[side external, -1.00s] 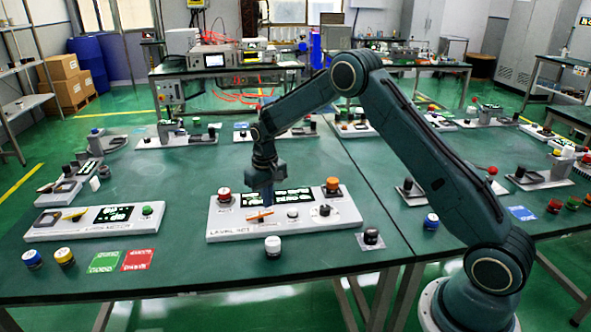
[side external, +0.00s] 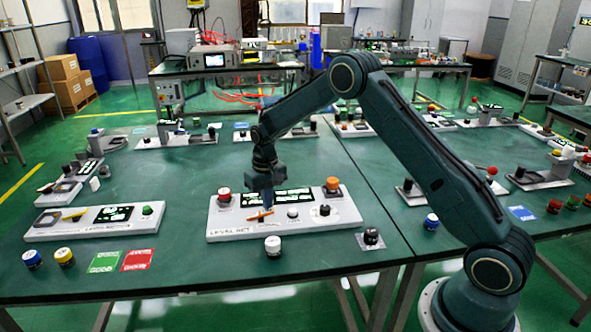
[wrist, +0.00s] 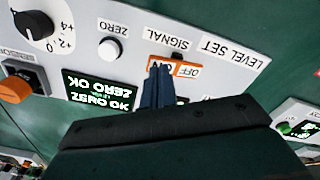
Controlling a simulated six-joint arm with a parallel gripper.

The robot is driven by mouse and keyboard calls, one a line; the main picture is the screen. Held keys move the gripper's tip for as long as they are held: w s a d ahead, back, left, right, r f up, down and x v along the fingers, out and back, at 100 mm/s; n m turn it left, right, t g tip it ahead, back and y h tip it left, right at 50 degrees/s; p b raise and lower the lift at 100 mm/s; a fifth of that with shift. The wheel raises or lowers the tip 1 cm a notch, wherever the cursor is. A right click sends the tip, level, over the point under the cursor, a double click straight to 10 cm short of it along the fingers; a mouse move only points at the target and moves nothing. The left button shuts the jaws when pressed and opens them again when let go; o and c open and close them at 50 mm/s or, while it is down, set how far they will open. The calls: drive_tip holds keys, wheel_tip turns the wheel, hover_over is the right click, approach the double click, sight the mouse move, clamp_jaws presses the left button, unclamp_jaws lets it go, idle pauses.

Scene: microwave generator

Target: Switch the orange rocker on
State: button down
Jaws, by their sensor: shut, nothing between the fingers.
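The orange rocker (side external: 259,214) sits on the front-left part of a white panel (side external: 225,229) labelled LEVEL SET. In the wrist view the rocker (wrist: 187,69) shows its OFF end in the clear, while the other end is largely hidden behind my fingertips. My gripper (wrist: 160,72) is shut and empty, its tips at that other end of the rocker. In the side view my gripper (side external: 267,206) points down over the rocker. I cannot tell whether the tips touch it or whether the rocker is tilted.
The panel also carries a red button (side external: 224,195), an orange button (side external: 332,184), a lit display (wrist: 100,92) reading ZERO OK, a black dial (wrist: 34,24) and a white ZERO button (wrist: 109,49). A loose white knob (side external: 273,246) stands in front. Another panel (side external: 60,233) lies left.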

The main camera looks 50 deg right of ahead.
drive_tip(key=shift+f, duration=0.9)
idle(0.8)
drive_tip(key=shift+r, duration=3.55)
